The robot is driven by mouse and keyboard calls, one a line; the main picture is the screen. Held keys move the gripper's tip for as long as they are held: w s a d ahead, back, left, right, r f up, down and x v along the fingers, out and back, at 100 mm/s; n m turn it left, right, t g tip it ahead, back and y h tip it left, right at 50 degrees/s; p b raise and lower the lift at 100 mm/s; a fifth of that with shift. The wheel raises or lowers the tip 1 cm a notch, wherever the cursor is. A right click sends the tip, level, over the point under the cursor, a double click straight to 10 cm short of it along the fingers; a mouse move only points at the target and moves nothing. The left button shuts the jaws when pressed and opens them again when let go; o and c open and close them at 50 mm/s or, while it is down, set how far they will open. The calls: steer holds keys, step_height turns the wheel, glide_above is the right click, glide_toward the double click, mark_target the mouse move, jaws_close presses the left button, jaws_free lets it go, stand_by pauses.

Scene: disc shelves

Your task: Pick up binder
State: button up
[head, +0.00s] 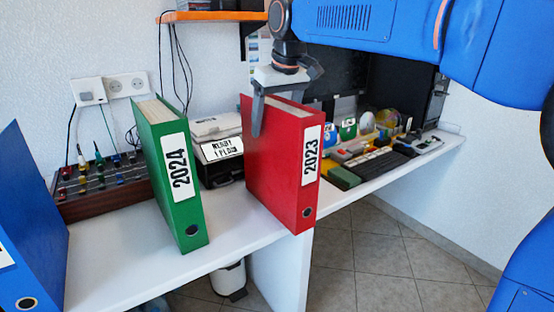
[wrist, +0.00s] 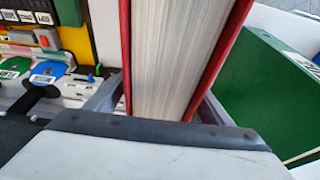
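A red binder (head: 285,160) labelled 2023 stands upright at the front edge of the white desk. Its pages and red cover edges fill the middle of the wrist view (wrist: 165,60). My gripper (head: 280,115) is above it, pointing down, with its fingers on either side of the binder's top. One finger shows along the left cover in the head view. In the wrist view both fingers (wrist: 160,100) run down beside the covers and are partly hidden by them, so whether they press on the binder is unclear.
A green binder (head: 172,165) labelled 2024 stands left of the red one, with a gap between. A blue binder (head: 30,220) is at the far left. A dark box (head: 218,150) is behind. A shelf (head: 215,15) hangs above.

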jaws_close()
steer(key=shift+r, duration=0.1)
